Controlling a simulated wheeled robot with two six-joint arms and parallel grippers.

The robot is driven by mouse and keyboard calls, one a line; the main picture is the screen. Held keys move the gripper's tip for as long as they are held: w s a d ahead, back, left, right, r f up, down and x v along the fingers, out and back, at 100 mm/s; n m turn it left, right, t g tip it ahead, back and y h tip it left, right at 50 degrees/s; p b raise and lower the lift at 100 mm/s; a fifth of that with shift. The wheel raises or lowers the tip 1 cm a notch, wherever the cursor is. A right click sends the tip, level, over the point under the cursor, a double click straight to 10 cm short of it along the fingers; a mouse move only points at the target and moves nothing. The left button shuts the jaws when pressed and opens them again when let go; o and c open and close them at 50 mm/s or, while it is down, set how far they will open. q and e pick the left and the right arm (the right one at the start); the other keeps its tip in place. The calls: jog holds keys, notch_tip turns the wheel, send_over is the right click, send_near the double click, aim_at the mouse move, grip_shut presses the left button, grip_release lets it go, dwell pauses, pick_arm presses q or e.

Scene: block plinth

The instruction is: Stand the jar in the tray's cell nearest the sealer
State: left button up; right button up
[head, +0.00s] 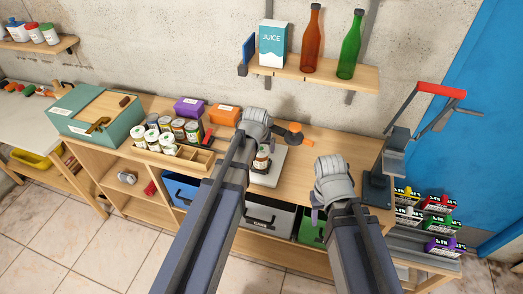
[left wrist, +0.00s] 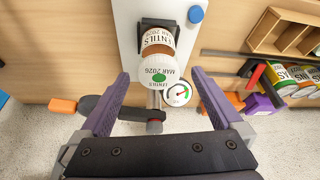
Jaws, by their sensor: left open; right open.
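The jar (head: 262,158), with a white lid and a lentils label, stands on a pale plinth (head: 270,176). In the left wrist view the jar (left wrist: 158,65) has a green dot on its lid and dark holder parts beside it. My left gripper (head: 250,152) is open above it; in the wrist view the jar shows between and just beyond the spread fingers (left wrist: 160,98), not gripped. The wooden tray (head: 203,160) stands to the left, with several labelled jars and empty cells at its right. The red-handled lever device (head: 441,90), apparently the sealer, stands right. My right gripper (head: 318,212) is open and empty.
A teal box (head: 92,110) and purple and orange boxes (head: 224,114) stand left on the bench. An orange-ended tool (head: 295,128) lies behind the plinth. A shelf (head: 312,74) with a juice carton and bottles hangs above. Bench right of the plinth is mostly clear.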

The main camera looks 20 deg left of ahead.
pick_arm(q)
jog(key=shift+w+a+r, duration=0.1)
jog(key=shift+w+a, duration=0.1)
jog(key=shift+w, duration=0.05)
jog(key=shift+b+x, duration=0.75)
jog(key=shift+b, duration=0.05)
jog(key=b+x, duration=0.6)
jog(key=shift+d+f, duration=0.25)
jog(key=shift+f, duration=0.1)
jog(key=shift+s+r, duration=0.1)
jog(key=shift+c, duration=0.6)
grip_shut()
